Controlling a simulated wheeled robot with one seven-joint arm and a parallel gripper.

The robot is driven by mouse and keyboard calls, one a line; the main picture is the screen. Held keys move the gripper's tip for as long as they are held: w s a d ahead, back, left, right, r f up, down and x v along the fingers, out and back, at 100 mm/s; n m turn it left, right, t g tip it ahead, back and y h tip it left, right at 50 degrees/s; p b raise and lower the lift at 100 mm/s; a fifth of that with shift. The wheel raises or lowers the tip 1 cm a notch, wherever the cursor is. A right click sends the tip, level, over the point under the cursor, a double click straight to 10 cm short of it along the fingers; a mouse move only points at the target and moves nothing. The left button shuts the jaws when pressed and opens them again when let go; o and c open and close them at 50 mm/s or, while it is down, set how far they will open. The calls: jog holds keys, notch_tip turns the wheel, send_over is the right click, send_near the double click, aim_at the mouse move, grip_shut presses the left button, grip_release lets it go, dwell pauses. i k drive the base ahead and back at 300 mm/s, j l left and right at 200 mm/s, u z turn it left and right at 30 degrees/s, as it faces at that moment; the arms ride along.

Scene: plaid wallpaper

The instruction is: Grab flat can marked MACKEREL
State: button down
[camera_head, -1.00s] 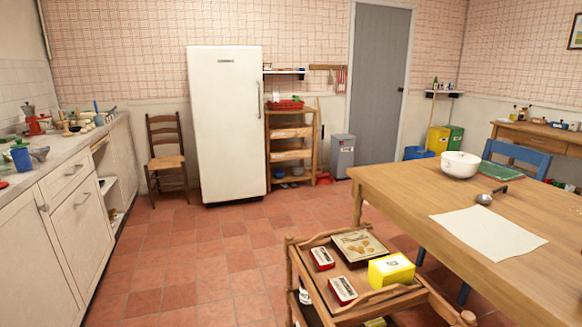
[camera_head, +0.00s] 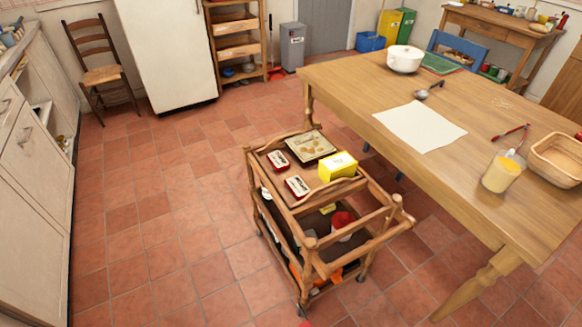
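Two small flat red cans with pale labels lie on the top of a wooden trolley in the head view. One flat can (camera_head: 278,160) is at the trolley's back left, and the other flat can (camera_head: 297,187) is nearer the front. Their lettering is too small to read, so I cannot tell which is marked MACKEREL. A flat decorated tin (camera_head: 312,147) and a yellow box (camera_head: 338,166) lie beside them on the same trolley (camera_head: 267,191). My gripper is not in view.
A large wooden table (camera_head: 470,150) stands right of the trolley, holding a white pot (camera_head: 404,59), a paper sheet (camera_head: 420,125), a ladle, a jug (camera_head: 503,171) and a basket. Cabinets (camera_head: 35,190) line the left. The tiled floor (camera_head: 180,240) left of the trolley is clear.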

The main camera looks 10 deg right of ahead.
aim_at(296, 184)
jog(key=u, duration=1.35)
jog(key=i+j+z, duration=0.1)
jog(key=i, duration=0.45)
jog(key=i+j, duration=0.1)
jog(key=i, duration=0.45)
jog(key=i+j+z, duration=0.15)
jog(key=i, duration=0.35)
jog(key=i+z, duration=0.3)
jog(key=i, duration=0.65)
jog(key=i+j+z, duration=0.1)
jog(key=i+z, duration=0.25)
jog(key=i, duration=0.6)
jog(key=i+l, duration=0.1)
jog(key=i, duration=1.75)
jog(key=i+j+z, duration=0.1)
jog(key=i+z, duration=0.2)
jog(key=i, duration=0.25)
jog(key=i+j+z, duration=0.2)
jog(key=i+z, duration=0.15)
jog(key=i, duration=0.2)
jog(key=z, duration=3.9)
